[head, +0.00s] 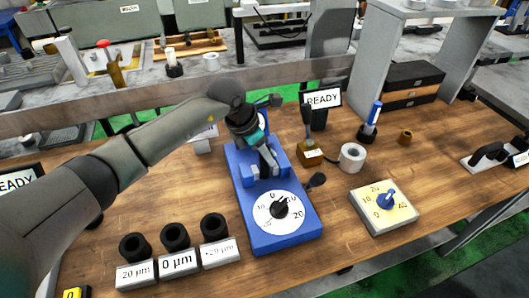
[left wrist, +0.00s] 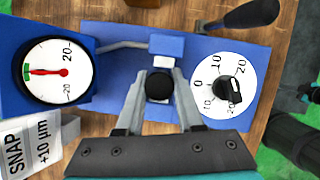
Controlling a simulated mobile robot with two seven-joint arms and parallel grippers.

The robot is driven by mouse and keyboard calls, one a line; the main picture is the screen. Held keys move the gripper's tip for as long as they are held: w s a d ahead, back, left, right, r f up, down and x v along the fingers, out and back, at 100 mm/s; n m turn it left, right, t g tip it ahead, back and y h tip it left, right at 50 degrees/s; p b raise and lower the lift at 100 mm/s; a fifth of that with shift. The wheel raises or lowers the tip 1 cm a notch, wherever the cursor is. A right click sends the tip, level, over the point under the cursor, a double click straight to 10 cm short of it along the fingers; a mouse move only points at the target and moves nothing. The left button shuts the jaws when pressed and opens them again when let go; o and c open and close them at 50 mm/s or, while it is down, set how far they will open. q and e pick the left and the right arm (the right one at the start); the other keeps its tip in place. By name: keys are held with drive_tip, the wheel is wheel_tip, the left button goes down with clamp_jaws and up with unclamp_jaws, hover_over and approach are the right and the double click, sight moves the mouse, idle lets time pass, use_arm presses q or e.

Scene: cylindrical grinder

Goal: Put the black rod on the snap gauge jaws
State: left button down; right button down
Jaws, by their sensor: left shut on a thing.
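The blue snap gauge (head: 283,237) stands in the middle of the wooden table, with a white knob dial (head: 268,212) on its front. My left gripper (head: 267,163) is over its jaw area, pointing down. In the left wrist view my left gripper (left wrist: 158,80) is shut on the black rod (left wrist: 158,88), which shows end-on as a dark disc. The rod is close beside a pale jaw face under a blue block (left wrist: 167,45) of the gauge; I cannot tell whether it touches. The gauge's round indicator (left wrist: 48,72) has its needle near the middle.
Black rings (head: 175,237) stand behind labelled blocks (head: 178,263) at the front left. A cream box with a blue knob (head: 384,207), a white roll (head: 352,158) and a READY sign (head: 322,98) are to the right. A grey stand (head: 375,70) rises behind.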

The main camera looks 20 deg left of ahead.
use_arm(q)
drive_tip(key=shift+f, duration=0.15)
drive_tip(key=c, duration=0.5)
unclamp_jaws()
drive_tip(key=shift+c, duration=0.2)
drive_tip(key=shift+r, duration=0.45)
drive_tip(key=v, duration=1.1)
drive_tip(key=shift+s+r+p, duration=0.2)
drive_tip(key=shift+p, duration=0.15)
drive_tip(key=shift+a, duration=0.15)
